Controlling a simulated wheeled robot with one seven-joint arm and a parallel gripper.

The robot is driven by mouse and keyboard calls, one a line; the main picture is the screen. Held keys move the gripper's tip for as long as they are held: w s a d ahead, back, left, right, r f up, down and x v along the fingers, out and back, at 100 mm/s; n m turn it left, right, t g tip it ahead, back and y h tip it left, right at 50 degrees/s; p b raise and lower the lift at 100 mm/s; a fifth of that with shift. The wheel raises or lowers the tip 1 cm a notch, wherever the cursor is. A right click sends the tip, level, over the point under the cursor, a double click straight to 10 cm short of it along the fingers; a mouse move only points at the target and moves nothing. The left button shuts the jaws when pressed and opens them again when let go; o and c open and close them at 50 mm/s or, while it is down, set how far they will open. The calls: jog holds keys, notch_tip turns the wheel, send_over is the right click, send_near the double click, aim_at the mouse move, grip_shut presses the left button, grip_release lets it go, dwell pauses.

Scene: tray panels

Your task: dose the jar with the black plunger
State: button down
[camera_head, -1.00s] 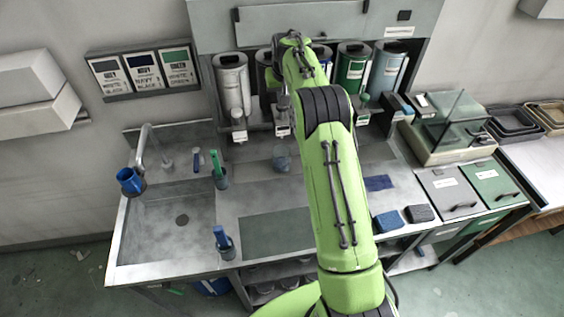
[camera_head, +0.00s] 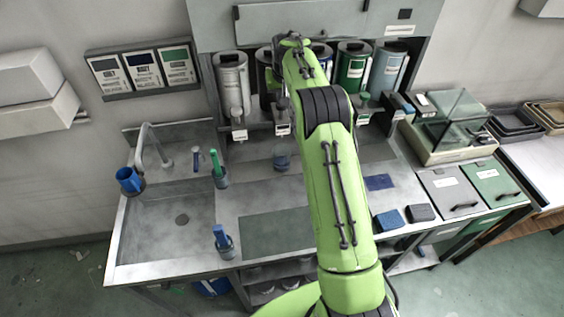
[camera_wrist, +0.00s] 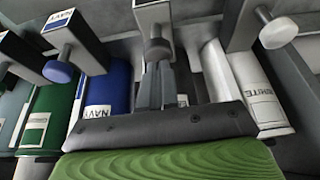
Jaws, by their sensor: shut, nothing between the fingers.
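A glass jar (camera_head: 282,157) stands on the counter below the second dispenser from the left; its contents cannot be made out. In the wrist view, a dark grey round plunger knob (camera_wrist: 158,48) sits on the middle dispenser, between the navy and white ones. I take it for the black plunger; its label is hidden. My gripper (camera_wrist: 158,72) is shut and empty, its fingertips at or just short of that knob; contact cannot be told. In the head view my arm hides the fingers.
The neighbouring navy plunger (camera_wrist: 57,72) and white plunger (camera_wrist: 278,32) flank my fingers closely. Canisters, including the green one (camera_head: 353,67), line the back. A sink (camera_head: 165,230) lies left, with brush holders (camera_head: 221,180) beside it. Blue and dark sponges (camera_head: 389,219) lie right.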

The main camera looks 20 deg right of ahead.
jog(key=shift+s+f+b, duration=0.1)
jog(key=shift+f+b, duration=0.85)
jog(key=shift+f, duration=0.7)
notch_tip(320, 180, up, 4)
jog(key=p, duration=0.4)
jog(key=shift+r, duration=0.1)
jog(key=shift+r+p, duration=0.3)
jog(key=shift+r, duration=2.65)
